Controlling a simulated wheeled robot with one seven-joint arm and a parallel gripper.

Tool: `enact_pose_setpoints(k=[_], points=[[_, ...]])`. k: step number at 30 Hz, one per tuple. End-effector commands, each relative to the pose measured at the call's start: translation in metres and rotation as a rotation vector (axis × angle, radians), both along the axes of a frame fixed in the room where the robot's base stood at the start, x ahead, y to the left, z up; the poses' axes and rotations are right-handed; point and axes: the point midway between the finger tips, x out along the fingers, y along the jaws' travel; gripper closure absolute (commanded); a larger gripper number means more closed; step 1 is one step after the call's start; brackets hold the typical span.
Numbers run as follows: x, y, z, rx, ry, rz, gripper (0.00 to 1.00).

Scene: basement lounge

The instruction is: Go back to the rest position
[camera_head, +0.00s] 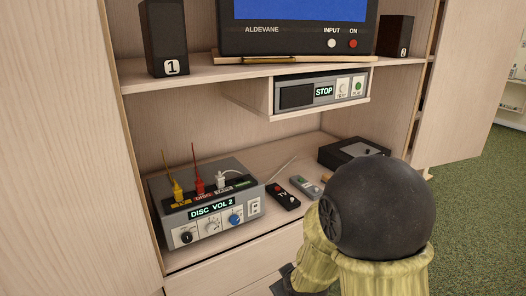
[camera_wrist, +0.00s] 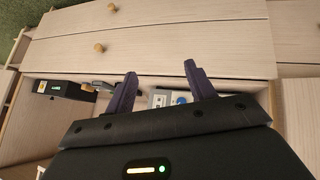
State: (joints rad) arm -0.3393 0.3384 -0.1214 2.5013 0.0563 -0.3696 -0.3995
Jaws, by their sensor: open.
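My gripper (camera_wrist: 160,88) is open and empty in the wrist view, its two dark fingers apart. It faces the light wood cabinet (camera_wrist: 190,45) with its drawer fronts and round knobs. In the head view my arm's dark rounded joint and yellowish links cover the lower right, and the gripper's fingertips cannot be made out there. The receiver box (camera_head: 215,215) with the "DISC VOL 2" display stands on the cabinet's lower shelf, to the left of my arm. The receiver shows partly behind the fingers in the wrist view (camera_wrist: 162,98).
Two remotes (camera_head: 282,196) lie right of the receiver, and a black box (camera_head: 350,151) stands behind my arm. A player (camera_head: 320,91) reading "STOP" hangs under the upper shelf, which holds the television (camera_head: 295,30) and two speakers (camera_head: 165,40). Green carpet (camera_head: 470,200) is clear at right.

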Motion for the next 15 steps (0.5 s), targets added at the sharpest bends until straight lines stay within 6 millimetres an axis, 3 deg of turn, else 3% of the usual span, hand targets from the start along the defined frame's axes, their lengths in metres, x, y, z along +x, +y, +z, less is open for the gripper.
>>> enact_pose_setpoints(k=[6,15], points=[[-0.049,-0.046,0.019,0.098,0.21,-0.239,0.45],[-0.109,-0.08,0.037,0.156,0.403,-0.478,0.45]])
